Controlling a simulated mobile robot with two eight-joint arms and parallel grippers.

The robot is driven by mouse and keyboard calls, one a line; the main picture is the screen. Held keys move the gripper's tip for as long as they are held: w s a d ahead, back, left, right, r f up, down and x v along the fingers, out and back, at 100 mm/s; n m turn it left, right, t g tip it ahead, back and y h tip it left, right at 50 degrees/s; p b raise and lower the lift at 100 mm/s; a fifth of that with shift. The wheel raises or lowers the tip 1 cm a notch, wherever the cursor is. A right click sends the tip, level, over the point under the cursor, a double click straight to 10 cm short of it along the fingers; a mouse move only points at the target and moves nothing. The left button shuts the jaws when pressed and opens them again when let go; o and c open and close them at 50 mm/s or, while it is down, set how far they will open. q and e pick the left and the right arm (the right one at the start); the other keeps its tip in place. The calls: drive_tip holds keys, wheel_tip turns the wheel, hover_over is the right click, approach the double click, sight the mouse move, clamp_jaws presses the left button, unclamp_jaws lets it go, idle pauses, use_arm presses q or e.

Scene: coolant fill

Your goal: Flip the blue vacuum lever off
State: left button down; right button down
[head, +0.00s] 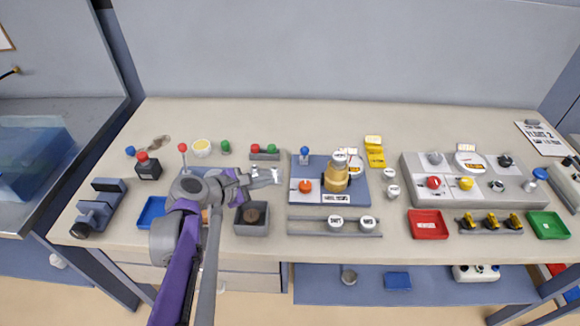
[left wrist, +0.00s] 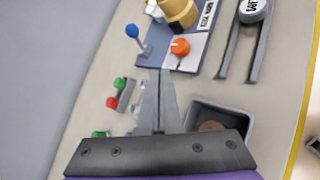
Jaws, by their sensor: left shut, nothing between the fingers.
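The blue vacuum lever (head: 304,153) has a round blue ball on a short pale stalk. It stands at the back left corner of the blue panel (head: 365,201). In the left wrist view the blue ball (left wrist: 132,31) is at the upper left, its stalk leaning away from the panel. My left gripper (head: 281,175) is shut and empty. Its tips are left of the panel and in front of the lever, apart from it. In the left wrist view the shut fingers (left wrist: 160,74) point toward the panel's near edge. My right gripper is not in view.
An orange knob (head: 305,186) and a tan-gold bottle (head: 336,177) are on the panel right of my tips. A grey box (head: 252,230) is just below my gripper. A holder with red and green knobs (head: 264,155) sits behind it. Yellow cards (head: 375,152) stand further right.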

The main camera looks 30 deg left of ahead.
use_arm(q)
drive_tip(key=a+n, duration=0.1)
drive_tip(key=a+r+n+t, duration=0.1)
drive_tip(key=a, duration=0.1)
drive_tip(key=shift+s+r+n+y, duration=0.1)
drive_tip(key=shift+r+n+y, duration=0.1)
drive_tip(key=shift+n+y, duration=0.15)
approach(304, 154)
drive_tip(key=w+f, duration=0.1)
drive_tip(key=w+a+f, duration=0.1)
drive_tip(key=f, duration=0.1)
drive_tip(key=a+f, duration=0.1)
drive_tip(key=f, duration=0.1)
drive_tip(key=shift+w+a+f+b, duration=0.2)
drive_tip(key=shift+w+b, duration=0.1)
drive_tip(key=shift+w, duration=0.1)
drive_tip(key=w, duration=0.1)
drive_tip(key=w+d+r, duration=0.1)
drive_tip(key=w, duration=0.1)
drive_tip(key=shift+d+r+p, duration=0.25)
drive_tip(key=shift+d+p, duration=0.05)
drive_tip(key=shift+p, duration=0.05)
drive_tip(key=shift+r, duration=0.1)
drive_tip(key=shift+w+a+r, duration=0.15)
drive_tip(key=shift+w, duration=0.05)
